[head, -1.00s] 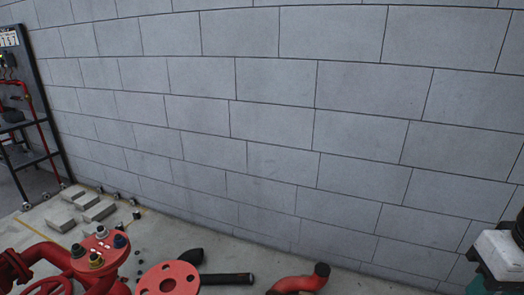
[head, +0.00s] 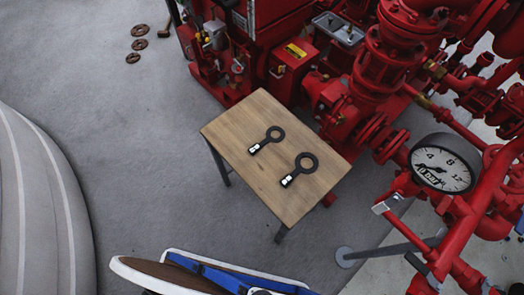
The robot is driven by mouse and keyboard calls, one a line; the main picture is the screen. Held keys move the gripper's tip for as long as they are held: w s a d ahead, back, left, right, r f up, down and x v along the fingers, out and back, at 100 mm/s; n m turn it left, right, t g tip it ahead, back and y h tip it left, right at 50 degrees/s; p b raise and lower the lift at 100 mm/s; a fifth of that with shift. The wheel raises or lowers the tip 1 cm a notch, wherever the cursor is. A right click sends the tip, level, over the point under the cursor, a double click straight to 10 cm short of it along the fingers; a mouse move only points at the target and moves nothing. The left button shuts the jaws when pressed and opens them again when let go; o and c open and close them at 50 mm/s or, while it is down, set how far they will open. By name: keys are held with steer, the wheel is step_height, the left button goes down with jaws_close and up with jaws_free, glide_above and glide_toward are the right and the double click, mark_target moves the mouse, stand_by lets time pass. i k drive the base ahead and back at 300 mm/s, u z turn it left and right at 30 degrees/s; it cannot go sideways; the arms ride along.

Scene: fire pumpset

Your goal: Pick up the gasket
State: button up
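Two black flat rings with short tabs, which look like gaskets, lie apart on a small wooden table. The left one (head: 265,142) is farther back, with a white-marked tab end pointing down-left. The right one (head: 297,173) is nearer the table's right front side and has the same shape and white marking. The wooden table (head: 235,128) stands beside the red pump machinery. My gripper is not in view, and nothing touches either ring.
Red machinery and pipes (head: 370,75) crowd the table's back and right sides, with a pressure gauge (head: 441,169) at right. A blue, white and brown object (head: 200,270) lies at the bottom. Grey floor (head: 130,130) is open left of the table.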

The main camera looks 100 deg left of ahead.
mark_target(287, 179)
steer(key=u, duration=2.3)
